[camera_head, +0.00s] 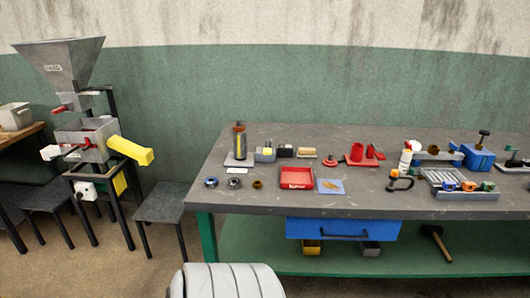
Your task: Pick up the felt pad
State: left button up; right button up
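I cannot pick out a felt pad for certain. A flat blue square (331,186) lies near the front of the workbench, right of the red tray, with a small tan piece on it. A small tan block (306,153) sits farther back, behind the red tray. Either is too small to identify. Neither of my grippers is in view, and nothing is seen touching these things.
The workbench (240,200) carries a red tray (296,178), a dark cylinder (239,141), red parts (357,154), a blue vise (478,157) and a grey sorting tray (455,182). A blue drawer (343,229) hangs below. A hopper machine (88,135) stands left.

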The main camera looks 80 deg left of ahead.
aim_at(303, 153)
jog(key=u, duration=2.1)
